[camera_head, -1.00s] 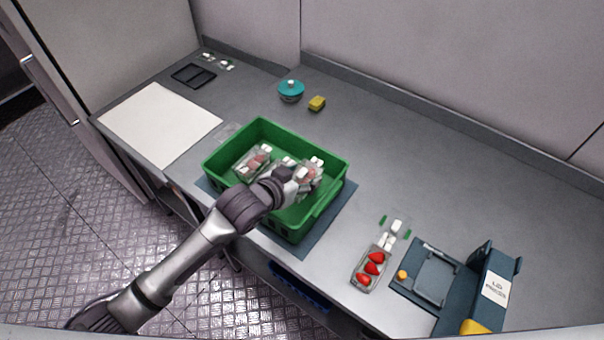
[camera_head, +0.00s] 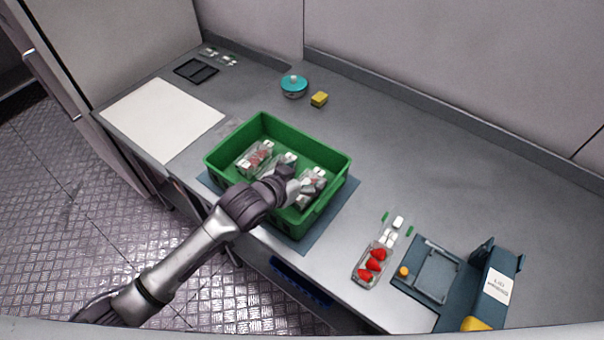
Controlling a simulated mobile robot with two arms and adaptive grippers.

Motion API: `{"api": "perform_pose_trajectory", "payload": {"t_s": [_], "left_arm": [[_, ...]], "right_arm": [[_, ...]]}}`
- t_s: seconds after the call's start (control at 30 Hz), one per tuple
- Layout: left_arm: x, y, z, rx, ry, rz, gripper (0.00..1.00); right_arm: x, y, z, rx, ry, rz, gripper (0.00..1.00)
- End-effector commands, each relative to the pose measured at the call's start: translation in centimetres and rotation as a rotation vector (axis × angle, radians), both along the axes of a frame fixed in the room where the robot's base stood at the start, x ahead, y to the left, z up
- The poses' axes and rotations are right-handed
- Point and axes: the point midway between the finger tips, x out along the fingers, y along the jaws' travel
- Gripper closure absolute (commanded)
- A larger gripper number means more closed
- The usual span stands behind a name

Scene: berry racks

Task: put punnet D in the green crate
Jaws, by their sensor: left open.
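The green crate (camera_head: 335,161) stands on a dark blue mat on the counter. Several clear punnets with white-labelled lids and reddish contents are inside it. One punnet (camera_head: 257,155) is at the crate's left, and another punnet (camera_head: 313,184) is at its right, beside my gripper. I cannot read which one is D. My left gripper (camera_head: 293,187) is over the crate's front part, open, close to the right punnet; its fingertips are partly hidden. An open punnet of red strawberries (camera_head: 371,266) stands on the counter to the right of the crate. My right gripper does not show.
A blue-grey device with a plate (camera_head: 436,270) and a labelled upright panel (camera_head: 494,287) stands at the right. The back right counter is clear.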

Motion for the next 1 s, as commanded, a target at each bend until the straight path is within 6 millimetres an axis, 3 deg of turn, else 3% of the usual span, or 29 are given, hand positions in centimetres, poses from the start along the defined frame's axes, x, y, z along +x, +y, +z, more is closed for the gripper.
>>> {"api": "perform_pose_trajectory", "payload": {"t_s": [0.17, 0.27, 0.7, 1.0], "left_arm": [[0.1, 0.0, 1.7, 0.000, -0.003, -0.001, 0.14], [-1.4, 1.1, 1.9, 0.000, -0.001, 0.000, 0.14], [-7.6, 5.6, 6.2, 0.000, -0.001, 0.000, 0.14], [-8.5, 6.3, 7.0, -0.001, 0.001, 0.000, 0.14]], "right_arm": [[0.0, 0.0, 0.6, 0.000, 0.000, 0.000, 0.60], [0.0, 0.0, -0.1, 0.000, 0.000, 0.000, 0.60], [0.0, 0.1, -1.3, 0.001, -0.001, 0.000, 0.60], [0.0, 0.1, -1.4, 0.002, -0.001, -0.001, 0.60]]}}
